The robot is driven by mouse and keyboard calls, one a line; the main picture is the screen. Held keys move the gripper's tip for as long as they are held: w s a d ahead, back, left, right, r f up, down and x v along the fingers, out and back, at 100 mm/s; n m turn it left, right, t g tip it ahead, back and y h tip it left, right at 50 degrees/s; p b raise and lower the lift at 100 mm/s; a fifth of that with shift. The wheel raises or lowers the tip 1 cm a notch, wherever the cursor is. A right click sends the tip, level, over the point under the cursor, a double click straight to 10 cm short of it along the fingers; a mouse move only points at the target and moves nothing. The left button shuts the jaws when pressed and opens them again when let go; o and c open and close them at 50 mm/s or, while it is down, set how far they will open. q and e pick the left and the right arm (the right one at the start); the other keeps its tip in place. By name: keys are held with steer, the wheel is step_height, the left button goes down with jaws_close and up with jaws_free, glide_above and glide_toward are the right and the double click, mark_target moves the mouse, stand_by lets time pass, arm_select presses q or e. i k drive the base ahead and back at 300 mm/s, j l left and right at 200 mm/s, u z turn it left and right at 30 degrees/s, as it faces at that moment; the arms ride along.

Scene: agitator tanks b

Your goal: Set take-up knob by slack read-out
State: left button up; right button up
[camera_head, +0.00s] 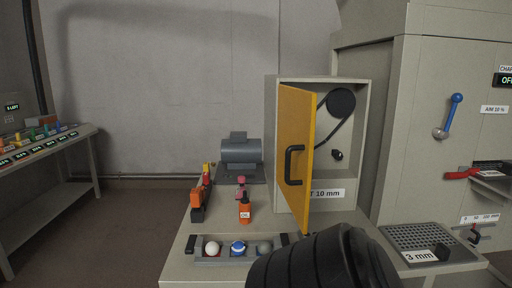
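A pale cabinet (270,140) stands on the bench with its orange door (295,130) swung open toward me. The door has a black handle (289,165). Inside are a dark pulley (341,102) with a belt and, below it, a small black knob (337,155). A label on the cabinet's lower front (330,193) ends in "T 10 mm"; its left part is hidden by the door. A "3 mm" tag (419,256) sits on the perforated tray's front. A black ribbed part of my arm fills the bottom centre. Neither gripper shows.
A grey motor (240,152) stands left of the cabinet. An orange bottle (245,211), an orange-and-black tool (197,203) and a grey tray (212,261) with several balls are in front. A perforated tray (405,236) and blue lever (450,115) are at right.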

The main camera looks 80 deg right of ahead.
mark_target(338, 156)
steer(key=i+z, duration=0.15)
steer(key=z, duration=0.25)
steer(key=i+j+z, duration=0.1)
steer(key=z, duration=0.25)
steer(key=i+j+z, duration=0.1)
steer(key=z, duration=2.1)
steer(key=l+u, duration=0.25)
steer(key=l, duration=0.65)
steer(key=l+u, duration=0.25)
steer(key=l, duration=0.6)
steer(key=i+j+u, duration=0.4)
steer(key=i+j, duration=0.1)
